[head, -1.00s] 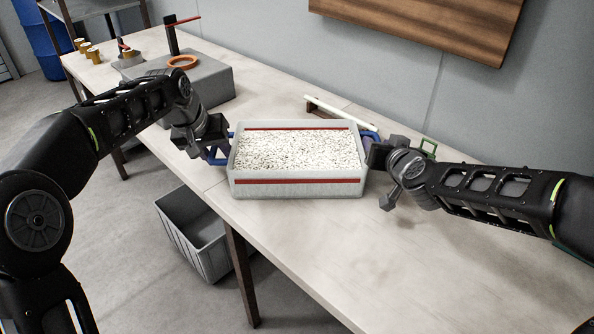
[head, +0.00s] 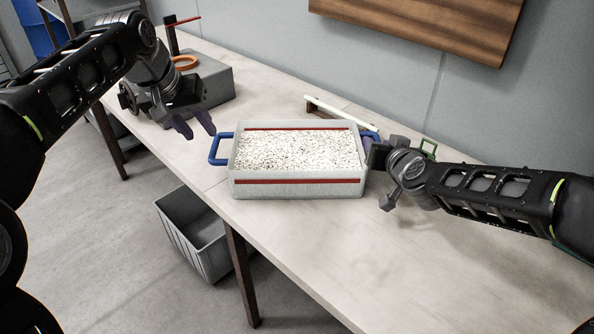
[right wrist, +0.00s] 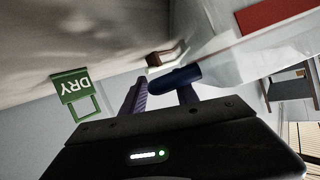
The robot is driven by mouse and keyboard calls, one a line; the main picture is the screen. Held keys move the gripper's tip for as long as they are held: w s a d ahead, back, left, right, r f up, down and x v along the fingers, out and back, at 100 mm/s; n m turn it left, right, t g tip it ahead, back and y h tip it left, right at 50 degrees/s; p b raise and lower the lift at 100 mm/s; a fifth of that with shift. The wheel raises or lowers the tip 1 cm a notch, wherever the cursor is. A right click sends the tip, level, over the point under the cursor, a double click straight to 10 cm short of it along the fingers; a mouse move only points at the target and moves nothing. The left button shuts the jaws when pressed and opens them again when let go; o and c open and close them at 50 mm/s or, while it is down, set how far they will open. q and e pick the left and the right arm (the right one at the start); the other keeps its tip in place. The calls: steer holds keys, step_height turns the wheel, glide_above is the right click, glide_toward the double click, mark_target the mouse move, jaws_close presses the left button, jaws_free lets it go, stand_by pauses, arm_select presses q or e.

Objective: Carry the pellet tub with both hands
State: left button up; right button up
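The pellet tub (head: 297,190) is a pale grey box with red stripes, full of white speckled pellets, upright on the table. Its left blue handle (head: 213,150) is bare. My left gripper (head: 196,128) is open and empty, above and left of that handle, apart from it.
The table (head: 330,240) is clear in front of the tub. A grey block (head: 215,82) with an orange ring is at the back left. A grey bin (head: 195,235) is on the floor.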

steer(key=v, duration=1.2)
stand_by(0.5)
